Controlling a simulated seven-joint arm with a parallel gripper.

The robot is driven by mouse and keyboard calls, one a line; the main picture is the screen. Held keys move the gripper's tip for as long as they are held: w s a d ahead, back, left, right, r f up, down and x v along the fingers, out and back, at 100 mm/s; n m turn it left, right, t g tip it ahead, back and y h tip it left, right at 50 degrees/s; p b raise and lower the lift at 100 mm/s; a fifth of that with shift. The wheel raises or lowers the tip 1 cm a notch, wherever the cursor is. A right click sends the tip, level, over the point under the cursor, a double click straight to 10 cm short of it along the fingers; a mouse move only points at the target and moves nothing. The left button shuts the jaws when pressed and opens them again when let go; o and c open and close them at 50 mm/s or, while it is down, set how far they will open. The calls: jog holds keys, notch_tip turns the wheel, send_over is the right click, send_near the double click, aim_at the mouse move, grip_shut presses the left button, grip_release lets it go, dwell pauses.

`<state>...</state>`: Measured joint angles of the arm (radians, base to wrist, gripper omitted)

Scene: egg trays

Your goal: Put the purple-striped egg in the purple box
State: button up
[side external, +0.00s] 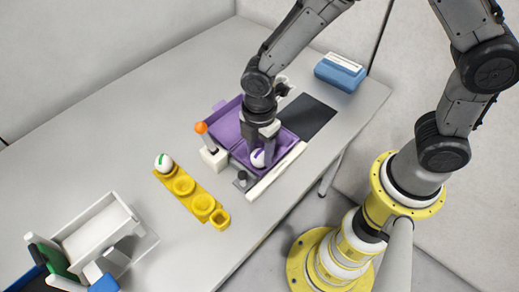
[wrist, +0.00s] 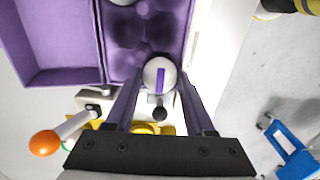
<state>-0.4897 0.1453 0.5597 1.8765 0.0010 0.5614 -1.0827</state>
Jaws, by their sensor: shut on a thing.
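The purple-striped egg (side external: 258,158) is white with a purple band. My gripper (wrist: 160,82) is shut on it, one finger on each side, and it shows between the fingertips in the wrist view (wrist: 153,66). The purple box (side external: 288,147) is open, its lid (wrist: 50,40) laid back to the left in the wrist view. The egg is over the near end of the box's hollowed part (wrist: 128,62); I cannot tell whether it touches a hollow. A pale rounded thing (wrist: 122,2) shows at the top edge of the wrist view, mostly cut off.
An orange-knobbed lever (side external: 202,130) stands close to the box. A yellow tray (side external: 184,187) holds a green-striped egg (side external: 163,161). A white bin (side external: 98,231) is at the lower left, a blue box (side external: 340,72) at the back right.

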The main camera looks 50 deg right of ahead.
jog(key=shift+f, duration=0.45)
dwell(0.5)
jog(key=o, duration=0.9)
notch_tip(320, 180, up, 14)
jog(key=shift+f, duration=0.1)
